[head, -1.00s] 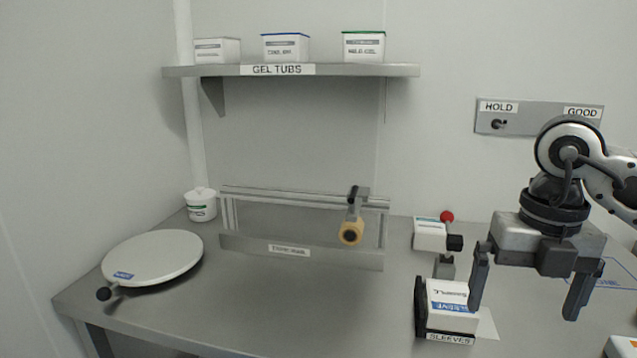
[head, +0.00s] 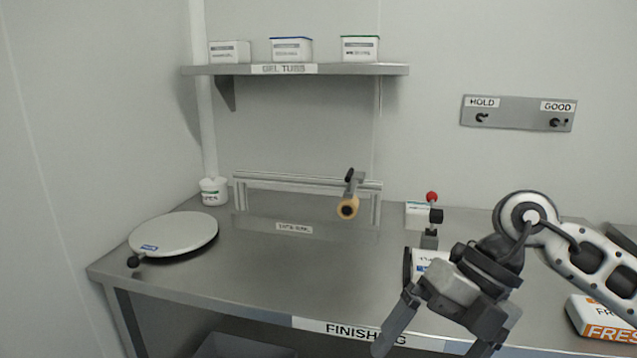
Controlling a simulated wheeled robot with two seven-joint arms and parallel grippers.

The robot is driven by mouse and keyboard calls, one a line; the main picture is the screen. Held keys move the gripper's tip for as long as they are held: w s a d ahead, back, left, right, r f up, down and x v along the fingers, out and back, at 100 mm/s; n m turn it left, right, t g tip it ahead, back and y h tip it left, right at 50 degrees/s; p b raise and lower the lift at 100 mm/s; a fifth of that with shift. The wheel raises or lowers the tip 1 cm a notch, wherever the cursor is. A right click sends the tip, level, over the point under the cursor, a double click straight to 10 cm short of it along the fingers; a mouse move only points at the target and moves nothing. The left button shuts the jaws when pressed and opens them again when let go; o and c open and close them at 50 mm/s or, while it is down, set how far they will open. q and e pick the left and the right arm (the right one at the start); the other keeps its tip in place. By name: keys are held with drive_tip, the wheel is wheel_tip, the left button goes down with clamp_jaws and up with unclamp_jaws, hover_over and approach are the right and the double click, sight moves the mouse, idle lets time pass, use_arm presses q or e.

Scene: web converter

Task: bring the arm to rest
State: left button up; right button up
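My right gripper (head: 438,334) is in the head view at the lower right, in front of the metal table's (head: 270,273) front edge. Its two fingers point down and to the left and stand well apart, with nothing between them. The gripper body hides most of the white sleeves box (head: 425,262) behind it. My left gripper is not in the view.
A round white plate (head: 175,233) with a black knob is at the table's left. A red-knobbed device (head: 432,197) stands behind the sleeves box. An orange and white pack (head: 600,320) lies at the right. The table's middle is clear.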

drive_tip(key=s+a+r+m+y, duration=0.1)
drive_tip(key=s+a+y, duration=0.1)
drive_tip(key=a+y, duration=0.4)
drive_tip(key=s+a+r+m+y, duration=0.1)
drive_tip(key=a+r+y, duration=0.1)
drive_tip(key=a+y, duration=0.5)
drive_tip(key=w+d+f+m+t+h, duration=0.3)
drive_tip(key=d+f+m+t+h, duration=0.15)
drive_tip(key=m+t, duration=0.65)
drive_tip(key=w+d+f+m+t+h, duration=0.35)
drive_tip(key=f+m+t, duration=0.25)
drive_tip(key=m+t, duration=0.5)
drive_tip(key=s+d+f+m+g+h, duration=0.2)
drive_tip(key=s+f+m+g+h, duration=0.1)
drive_tip(key=f, duration=0.4)
drive_tip(key=s+d+f+m+g+h, duration=0.2)
drive_tip(key=s+f+m+g, duration=0.1)
drive_tip(key=s+f, duration=0.2)
drive_tip(key=s+d+f+m+g+h, duration=0.3)
drive_tip(key=s+f+m, duration=0.1)
drive_tip(key=f, duration=0.6)
drive_tip(key=shift+s+h, duration=0.3)
drive_tip(key=shift+s, duration=0.25)
